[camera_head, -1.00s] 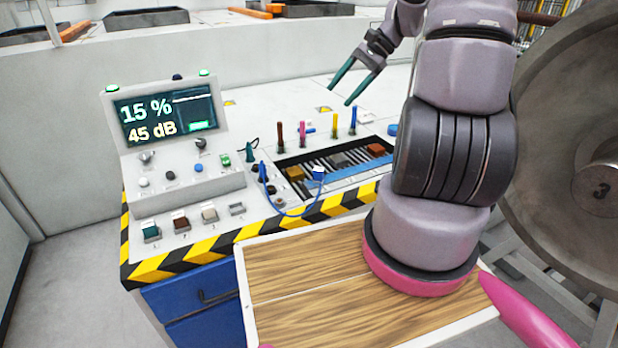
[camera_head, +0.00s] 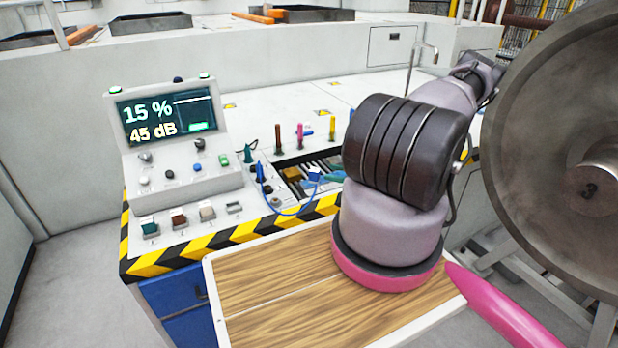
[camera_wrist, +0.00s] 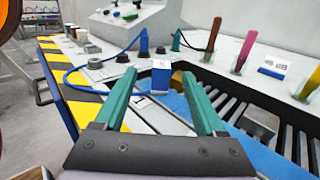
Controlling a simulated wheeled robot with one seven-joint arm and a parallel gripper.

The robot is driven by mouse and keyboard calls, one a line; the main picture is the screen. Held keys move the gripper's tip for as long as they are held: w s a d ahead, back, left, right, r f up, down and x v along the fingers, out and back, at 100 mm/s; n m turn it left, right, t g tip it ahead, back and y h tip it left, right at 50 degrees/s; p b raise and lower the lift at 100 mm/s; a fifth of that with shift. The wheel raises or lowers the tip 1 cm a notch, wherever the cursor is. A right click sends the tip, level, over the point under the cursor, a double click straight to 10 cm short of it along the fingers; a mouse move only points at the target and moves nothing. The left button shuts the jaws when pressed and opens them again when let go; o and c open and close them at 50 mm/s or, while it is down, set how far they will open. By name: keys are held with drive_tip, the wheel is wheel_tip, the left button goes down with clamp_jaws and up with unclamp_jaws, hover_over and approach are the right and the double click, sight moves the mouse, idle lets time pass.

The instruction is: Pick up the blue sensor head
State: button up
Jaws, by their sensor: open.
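The blue sensor head (camera_head: 314,174) is a small blue block with a white top and a blue cable. It sits at the near left end of the slotted tray in the console top. In the wrist view the sensor head (camera_wrist: 160,78) shows upright between the fingertips, with a gap on each side. My gripper (camera_wrist: 158,83) is open and empty, its teal fingers on either side of it in the picture. In the head view my gripper (camera_head: 333,174) is just right of the sensor head, mostly hidden behind my arm.
Colored upright probes (camera_head: 300,136) stand behind the tray. The control panel with a screen (camera_head: 168,113) is at left. A large wheel (camera_head: 560,150) stands at right. A wooden board (camera_head: 270,275) lies in front.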

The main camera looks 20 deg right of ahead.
sight(314, 175)
drive_tip(key=x, duration=0.5)
drive_tip(key=shift+w+a+f, duration=0.15)
drive_tip(key=shift+w+a, duration=0.1)
drive_tip(key=x, duration=0.5)
drive_tip(key=shift+w+f, duration=0.15)
drive_tip(key=shift+w, duration=0.05)
clamp_jaws()
